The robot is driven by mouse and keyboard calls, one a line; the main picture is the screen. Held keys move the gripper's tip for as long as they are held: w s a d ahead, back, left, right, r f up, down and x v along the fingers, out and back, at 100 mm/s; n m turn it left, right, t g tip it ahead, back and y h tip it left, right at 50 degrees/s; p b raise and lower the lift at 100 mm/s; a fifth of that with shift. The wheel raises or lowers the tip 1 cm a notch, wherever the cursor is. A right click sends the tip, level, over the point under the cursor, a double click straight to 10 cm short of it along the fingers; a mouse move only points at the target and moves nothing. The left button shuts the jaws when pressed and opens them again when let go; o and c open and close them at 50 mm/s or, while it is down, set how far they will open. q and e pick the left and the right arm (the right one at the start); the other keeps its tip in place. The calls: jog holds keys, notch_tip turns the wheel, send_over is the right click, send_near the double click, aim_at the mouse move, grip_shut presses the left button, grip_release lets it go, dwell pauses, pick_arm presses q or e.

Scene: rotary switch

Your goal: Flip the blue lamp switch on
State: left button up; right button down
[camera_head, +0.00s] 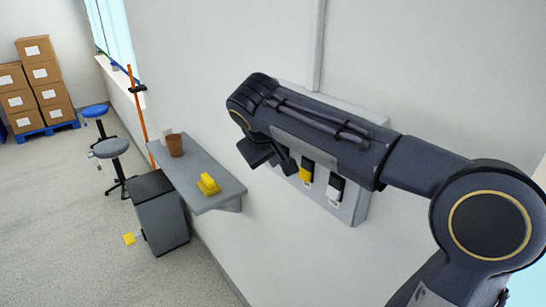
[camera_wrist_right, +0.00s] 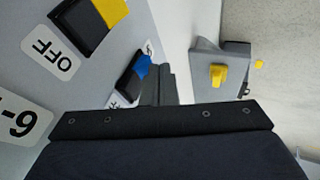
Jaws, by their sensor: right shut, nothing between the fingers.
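The blue lamp switch (camera_wrist_right: 143,68) shows in the right wrist view as a blue and black rocker on the grey wall panel (camera_wrist_right: 85,75). My right gripper (camera_wrist_right: 162,82) is shut and empty. Its fingers are right beside the blue switch in that view; I cannot tell whether they touch it. In the head view my right gripper (camera_head: 270,155) is at the left end of the panel (camera_head: 353,205), and the gripper and arm hide the blue switch. My left gripper is out of view.
A yellow switch (camera_head: 306,172) and a white switch (camera_head: 336,186) sit on the panel to the right. A grey shelf (camera_head: 225,190) with a yellow object (camera_head: 208,184) and a brown cup (camera_head: 175,145) juts from the wall at the left. Stools and stacked boxes stand far back.

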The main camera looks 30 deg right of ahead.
jog(key=shift+d+f+h+b, duration=0.1)
jog(key=shift+d+h+b, duration=0.1)
jog(key=shift+h+b, duration=0.1)
